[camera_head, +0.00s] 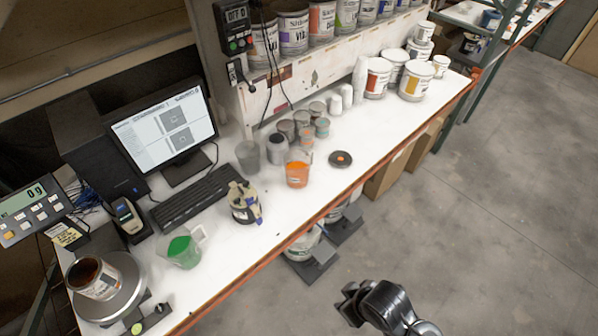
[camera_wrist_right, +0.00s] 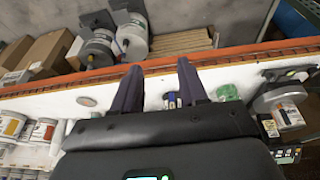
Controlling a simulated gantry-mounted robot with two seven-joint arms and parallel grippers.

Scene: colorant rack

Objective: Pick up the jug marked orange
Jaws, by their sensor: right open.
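The orange jug (camera_head: 297,174) stands upright on the white bench in the head view, near the front edge, with a dark jar to its left and a round black lid to its right. I do not make it out in the right wrist view, where my gripper covers part of the bench. My right gripper (camera_head: 352,303) is over the floor in front of the bench, apart from the jug. In the right wrist view its two dark fingers (camera_wrist_right: 158,82) are spread with nothing held between them. My left gripper is not in view.
A green jug (camera_head: 184,251) and a dark jar (camera_head: 244,203) stand left of the orange jug. Several small cups are behind it. A black lid (camera_head: 340,159) lies to its right. A scale (camera_head: 107,287) bears an open can. Cans and boxes sit below the bench's orange edge.

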